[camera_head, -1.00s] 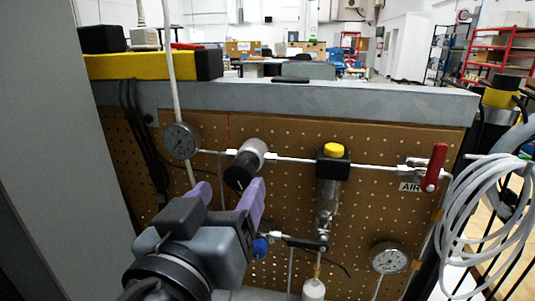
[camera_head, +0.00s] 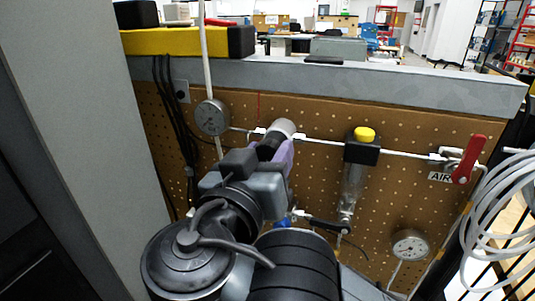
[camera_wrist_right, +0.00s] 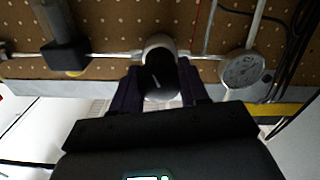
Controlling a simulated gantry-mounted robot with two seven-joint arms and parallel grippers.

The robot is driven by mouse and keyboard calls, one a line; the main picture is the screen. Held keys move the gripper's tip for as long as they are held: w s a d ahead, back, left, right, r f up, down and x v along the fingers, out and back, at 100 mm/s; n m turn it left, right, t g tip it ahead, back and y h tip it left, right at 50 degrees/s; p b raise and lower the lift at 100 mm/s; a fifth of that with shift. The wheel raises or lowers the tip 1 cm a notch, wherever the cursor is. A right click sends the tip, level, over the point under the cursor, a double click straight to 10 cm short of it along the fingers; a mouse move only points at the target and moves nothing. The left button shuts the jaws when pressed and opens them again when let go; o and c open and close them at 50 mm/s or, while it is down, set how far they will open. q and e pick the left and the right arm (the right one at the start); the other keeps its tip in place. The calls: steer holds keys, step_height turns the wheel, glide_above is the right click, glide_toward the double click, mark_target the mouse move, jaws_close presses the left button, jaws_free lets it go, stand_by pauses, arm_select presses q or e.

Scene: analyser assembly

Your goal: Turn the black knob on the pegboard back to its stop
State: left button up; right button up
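The black knob (camera_head: 269,149) sits at the end of a pale cylindrical body on the horizontal pipe of the pegboard (camera_head: 400,190). In the right wrist view the knob (camera_wrist_right: 160,84) shows a light index mark on its dark face. My right gripper (camera_head: 274,160) is at the knob, with one purple finger on each side of it. In the wrist view the gripper (camera_wrist_right: 161,92) shows almost no gap between fingers and knob; whether they press on it I cannot tell. The gripper body hides part of the knob in the head view. My left gripper is not in view.
A gauge (camera_head: 212,117) is left of the knob. A filter with a yellow cap (camera_head: 364,135) and a red valve lever (camera_head: 467,158) are to its right. Another gauge (camera_head: 410,245) is lower. A grey ledge (camera_head: 330,76) runs above the board.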

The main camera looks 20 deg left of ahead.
steer(key=c, duration=0.5)
